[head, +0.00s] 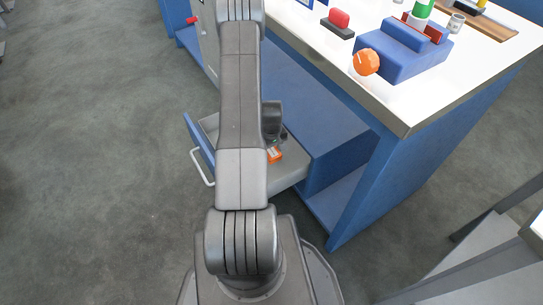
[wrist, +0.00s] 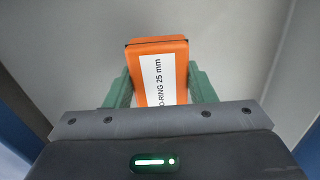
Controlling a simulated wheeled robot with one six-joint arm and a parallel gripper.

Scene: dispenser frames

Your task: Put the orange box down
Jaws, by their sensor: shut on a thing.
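The orange box (wrist: 176,62) has a white label reading "O-RING 25 mm" and sits between the green fingers of my gripper (wrist: 160,88) in the wrist view. The fingers are shut on its sides. In the head view the orange box (head: 274,155) shows as a small patch beside my arm, inside or just above the open drawer (head: 290,176). My arm hides most of the gripper (head: 276,143) there. The grey drawer floor (wrist: 235,45) fills the wrist view behind the box. I cannot tell whether the box touches it.
The drawer has a blue front with a pale handle (head: 200,168) and sticks out of the blue workbench (head: 360,190). Open grey floor lies left.

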